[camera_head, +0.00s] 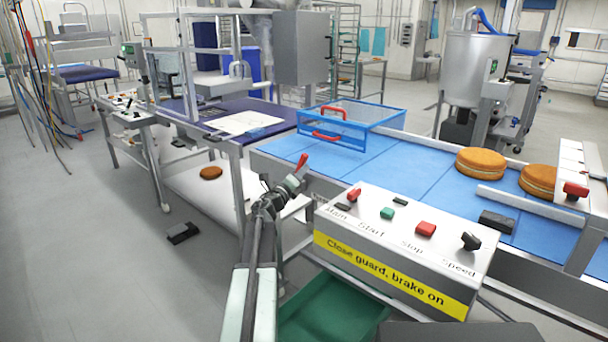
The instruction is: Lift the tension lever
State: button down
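A short lever with a red grip (301,163) stands tilted up and to the right at the near left end of the blue conveyor. It is the likeliest tension lever, though no label on it is readable. My gripper (277,190) is at the end of my arm, right at the lower part of this lever in the picture. The dark fingers overlap the lever's base, so I cannot tell whether they touch it or how far apart they are. The lever's pivot is hidden behind my gripper.
A control box (400,245) with buttons and a yellow label stands to the right. A blue-framed guard (352,122) sits over the blue belt (420,165), which carries filled rounds (481,163). A green crate (330,312) lies below. Grey floor at left is mostly clear.

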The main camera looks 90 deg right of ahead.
jog(key=shift+w+d+r+p, duration=0.55)
jog(key=shift+d+r, duration=0.15)
jog(key=shift+r, duration=0.1)
jog(key=shift+w+d+r, duration=0.25)
jog(key=shift+w+d, duration=0.1)
jog(key=shift+w, duration=0.2)
jog(key=shift+w+d+r+p, duration=0.1)
jog(key=shift+w+p, duration=0.1)
jog(key=shift+p, duration=0.1)
jog(key=a+f+b, duration=0.1)
jog(key=a, duration=1.1)
jog(key=shift+s+f+g, duration=0.15)
jog(key=shift+f+g, duration=0.05)
jog(key=shift+g, duration=0.1)
